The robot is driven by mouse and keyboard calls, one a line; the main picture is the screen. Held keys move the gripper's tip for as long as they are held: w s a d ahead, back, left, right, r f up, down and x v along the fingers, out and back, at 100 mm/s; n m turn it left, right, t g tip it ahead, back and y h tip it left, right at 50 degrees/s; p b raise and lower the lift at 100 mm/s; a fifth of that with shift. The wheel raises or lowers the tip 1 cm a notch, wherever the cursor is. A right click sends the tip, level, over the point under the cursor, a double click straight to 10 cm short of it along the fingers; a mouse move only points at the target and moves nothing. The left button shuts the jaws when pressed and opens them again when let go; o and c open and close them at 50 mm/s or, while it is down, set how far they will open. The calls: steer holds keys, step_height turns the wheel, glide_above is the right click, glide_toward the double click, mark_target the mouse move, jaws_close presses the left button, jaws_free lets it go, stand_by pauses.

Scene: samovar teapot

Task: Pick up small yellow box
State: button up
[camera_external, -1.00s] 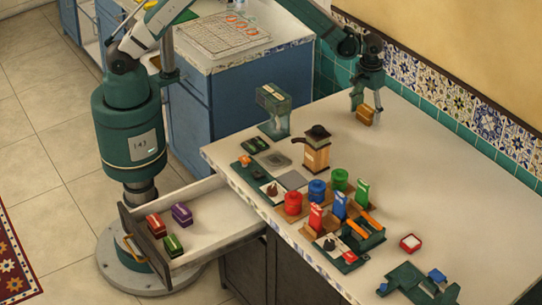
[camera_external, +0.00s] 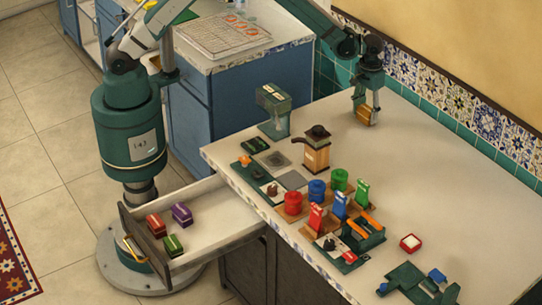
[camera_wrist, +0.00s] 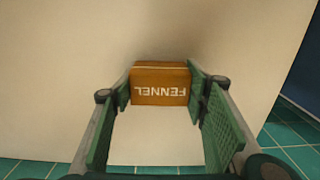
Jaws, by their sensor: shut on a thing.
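The small yellow box (camera_external: 366,114) is at the back right of the white counter, near the tiled wall. In the wrist view it is an orange-yellow box (camera_wrist: 160,83) with "FENNEL" in white letters, seen upside down. My gripper (camera_external: 365,117) is down around it. In the wrist view, the green pads of my gripper (camera_wrist: 160,90) press against the left and right sides of the box. I cannot tell whether the box touches the counter.
A wooden grinder (camera_external: 316,155) and a clear-topped green dispenser (camera_external: 273,110) stand left of my gripper. Red (camera_external: 293,203), blue and green canisters stand toward the front. An open drawer (camera_external: 215,225) holds several small boxes. The counter's right side is mostly clear.

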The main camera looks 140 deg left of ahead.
mark_target(367, 109)
steer(key=shift+r+p, duration=0.55)
steer(key=shift+r, duration=4.45)
